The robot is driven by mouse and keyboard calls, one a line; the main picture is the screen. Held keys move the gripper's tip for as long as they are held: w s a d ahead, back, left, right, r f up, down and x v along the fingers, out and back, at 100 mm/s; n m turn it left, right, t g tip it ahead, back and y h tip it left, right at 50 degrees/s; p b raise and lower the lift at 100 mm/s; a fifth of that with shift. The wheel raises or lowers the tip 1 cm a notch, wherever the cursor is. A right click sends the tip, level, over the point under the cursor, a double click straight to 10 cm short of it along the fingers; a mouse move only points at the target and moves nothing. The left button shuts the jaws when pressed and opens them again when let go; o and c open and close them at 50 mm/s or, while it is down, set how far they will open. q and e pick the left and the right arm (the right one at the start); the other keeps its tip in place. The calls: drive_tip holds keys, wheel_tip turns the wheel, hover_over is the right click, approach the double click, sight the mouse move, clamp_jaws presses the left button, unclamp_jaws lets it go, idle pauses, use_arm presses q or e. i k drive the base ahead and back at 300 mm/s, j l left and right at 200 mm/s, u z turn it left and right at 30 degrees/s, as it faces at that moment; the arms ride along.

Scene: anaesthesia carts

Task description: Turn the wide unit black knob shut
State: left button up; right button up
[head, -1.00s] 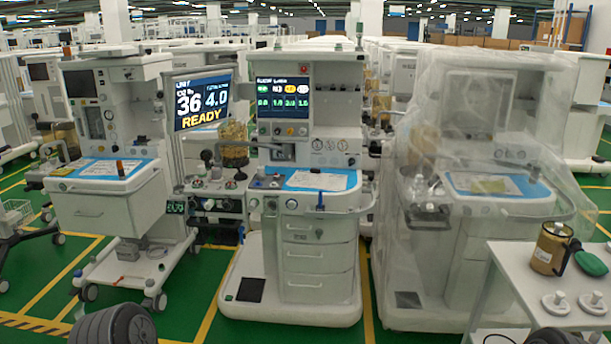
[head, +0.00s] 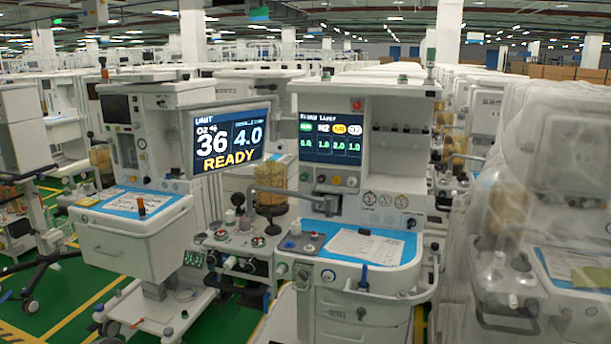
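The middle cart (head: 340,310) is a broad white anaesthesia unit with a lit gas screen (head: 330,138) and a blue-matted worktop. Beneath the screen is a row of small coloured knobs (head: 336,180). A small dark knob (head: 411,223) shows at the worktop's right side. On the left, a lower panel (head: 235,243) beside this cart carries gauges and dark round controls, with a black upright part (head: 238,199) above them. I cannot tell which is the wide unit black knob or how it is turned. Neither gripper is in view.
A READY monitor (head: 232,137) stands over the gauge panel. Another white cart (head: 135,225) with a drawer is on the left. A plastic-wrapped cart (head: 550,200) crowds the right. Green floor (head: 75,300) shows at lower left; carts fill the background.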

sight(322, 178)
drive_tip(key=j+z, duration=0.1)
drive_tip(key=z, duration=0.25)
drive_tip(key=i+j+z, duration=0.15)
drive_tip(key=z, duration=0.2)
drive_tip(key=j+z, duration=0.1)
drive_tip(key=z, duration=0.3)
drive_tip(key=j+z, duration=0.3)
drive_tip(key=j, duration=0.7)
drive_tip(key=j+z, duration=0.35)
drive_tip(key=j, duration=0.7)
